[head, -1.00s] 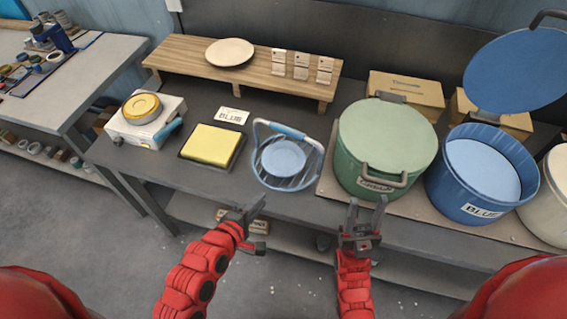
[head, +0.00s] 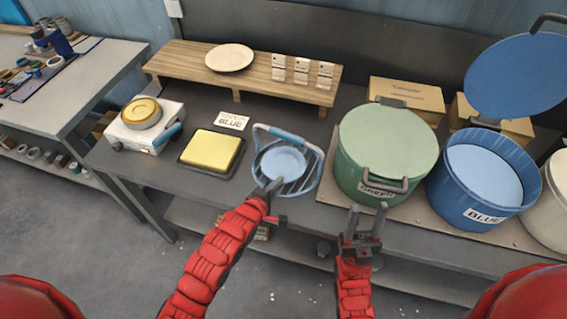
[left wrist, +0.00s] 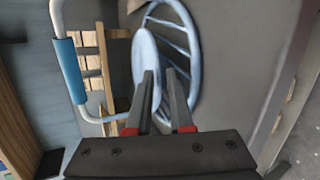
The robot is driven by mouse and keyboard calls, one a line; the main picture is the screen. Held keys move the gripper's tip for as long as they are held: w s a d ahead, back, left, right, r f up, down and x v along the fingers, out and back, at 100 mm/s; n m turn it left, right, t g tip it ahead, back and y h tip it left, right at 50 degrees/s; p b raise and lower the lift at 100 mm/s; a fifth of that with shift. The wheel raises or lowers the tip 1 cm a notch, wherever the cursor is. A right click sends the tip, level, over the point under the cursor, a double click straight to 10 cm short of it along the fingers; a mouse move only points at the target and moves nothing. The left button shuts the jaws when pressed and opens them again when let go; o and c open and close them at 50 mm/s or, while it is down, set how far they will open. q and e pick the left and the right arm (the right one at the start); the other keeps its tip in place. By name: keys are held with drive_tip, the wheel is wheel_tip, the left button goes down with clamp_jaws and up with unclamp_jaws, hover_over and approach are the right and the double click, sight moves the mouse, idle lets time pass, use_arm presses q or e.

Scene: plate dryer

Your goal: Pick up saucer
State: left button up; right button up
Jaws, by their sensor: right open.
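A round light-blue saucer (head: 284,160) sits in a blue wire rack (head: 317,172) with a raised handle, in the middle of the bench. In the left wrist view the saucer (left wrist: 144,48) is seen nearly edge-on beside the rack's bars (left wrist: 188,45). My left gripper (head: 273,184) is at the near side of the rack, close to the saucer's near rim. Its fingers (left wrist: 160,73) are apart; the left one overlaps the saucer's edge in the picture, and contact cannot be told. My right gripper (head: 366,219) is open and empty in front of the green pot.
A lidded green pot (head: 362,187) and an open blue pot (head: 440,190) stand right of the rack. A beige plate (head: 229,57) lies on a wooden shelf (head: 190,65) behind.

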use_arm(q)
drive_tip(key=shift+x, duration=0.9)
drive_tip(key=shift+w+d+f, duration=0.1)
drive_tip(key=shift+w, duration=0.05)
clamp_jaws()
idle(0.7)
